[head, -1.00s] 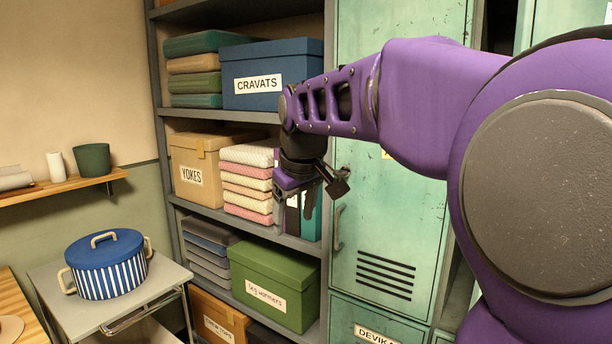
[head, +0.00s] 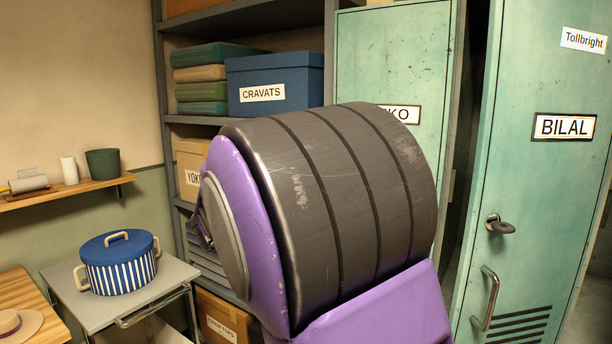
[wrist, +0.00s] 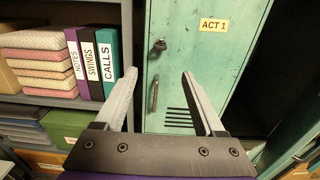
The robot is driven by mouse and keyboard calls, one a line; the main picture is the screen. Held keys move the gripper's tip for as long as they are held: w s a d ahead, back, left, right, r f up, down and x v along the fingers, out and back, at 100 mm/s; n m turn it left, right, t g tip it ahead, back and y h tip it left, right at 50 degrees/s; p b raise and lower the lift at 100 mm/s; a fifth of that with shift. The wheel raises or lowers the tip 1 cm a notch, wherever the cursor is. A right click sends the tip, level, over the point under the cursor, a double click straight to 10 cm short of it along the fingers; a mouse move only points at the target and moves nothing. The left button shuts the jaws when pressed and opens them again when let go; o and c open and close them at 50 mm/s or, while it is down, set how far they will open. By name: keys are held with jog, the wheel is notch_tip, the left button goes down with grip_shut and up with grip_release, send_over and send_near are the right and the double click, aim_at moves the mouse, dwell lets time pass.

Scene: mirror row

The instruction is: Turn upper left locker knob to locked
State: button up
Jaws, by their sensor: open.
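The upper left locker (head: 395,60) is pale green, with a name plate half hidden by my arm in the head view. The same door (wrist: 190,65) fills the middle of the wrist view, with a yellow ACT 1 label. Its dark knob (wrist: 159,46) sits near the door's left edge, above a bar handle (wrist: 153,95). The knob's turn is too small to read, and my arm hides it in the head view. My gripper (wrist: 158,74) is open and empty, its fingers pointing at the door. The knob shows between and beyond the fingertips, apart from them.
The BILAL locker (head: 530,150), with its own knob (head: 501,225), stands to the right. Shelves with binders (wrist: 90,62) and folded cloths (wrist: 40,60) are left of the door. A blue box (head: 275,82) sits higher. A striped pot (head: 118,265) stands on a trolley at left.

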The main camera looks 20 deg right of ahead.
jog(key=x, duration=1.6)
jog(key=shift+w+d, duration=0.25)
jog(key=shift+d, duration=0.05)
grip_shut()
